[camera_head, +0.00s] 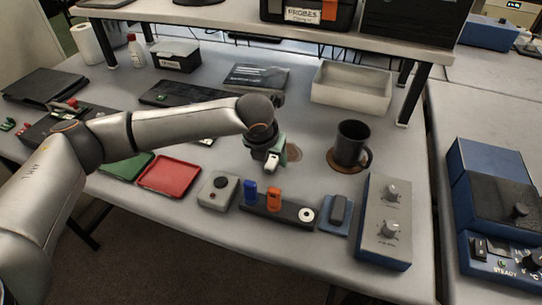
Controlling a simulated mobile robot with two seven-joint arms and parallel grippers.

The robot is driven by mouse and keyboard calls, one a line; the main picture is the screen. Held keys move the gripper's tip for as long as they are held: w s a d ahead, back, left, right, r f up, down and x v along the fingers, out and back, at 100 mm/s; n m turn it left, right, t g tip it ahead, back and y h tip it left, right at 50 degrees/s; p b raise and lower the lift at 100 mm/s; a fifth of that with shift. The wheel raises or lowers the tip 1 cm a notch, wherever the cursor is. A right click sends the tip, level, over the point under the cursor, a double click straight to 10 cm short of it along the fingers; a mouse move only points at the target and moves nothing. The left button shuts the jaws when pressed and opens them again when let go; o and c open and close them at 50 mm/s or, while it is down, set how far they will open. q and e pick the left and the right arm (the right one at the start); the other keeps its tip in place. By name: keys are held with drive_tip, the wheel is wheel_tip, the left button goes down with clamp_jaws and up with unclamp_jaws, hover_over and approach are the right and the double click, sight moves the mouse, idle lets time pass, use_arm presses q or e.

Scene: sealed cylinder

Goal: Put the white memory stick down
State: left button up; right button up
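My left gripper (270,157) is above the middle of the grey table, pointing down. A small white piece, the white memory stick (272,162), shows between its fingers, which look shut on it. It is held behind a black holder strip (284,209). A blue stick (250,192) and an orange stick (273,199) stand upright in the strip, with a round white-ringed part (306,215) at its right end. The gripper's hand hides part of the stick. My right gripper is not in view.
A dark mug (351,143) on a brown coaster stands right of my gripper. A grey box with a black button (218,190), a red tray (169,175), a green tray (127,165) and a two-knob box (384,223) line the front. A pale open bin (351,88) stands behind.

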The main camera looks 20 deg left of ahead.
use_arm(q)
drive_tip(key=shift+r, duration=0.15)
drive_tip(key=shift+w+r+b, duration=0.1)
drive_tip(key=shift+r+b, duration=0.2)
drive_tip(key=shift+b, duration=0.05)
drive_tip(key=p+v, duration=0.1)
drive_tip(key=v, duration=1.1)
drive_tip(key=shift+r, duration=0.2)
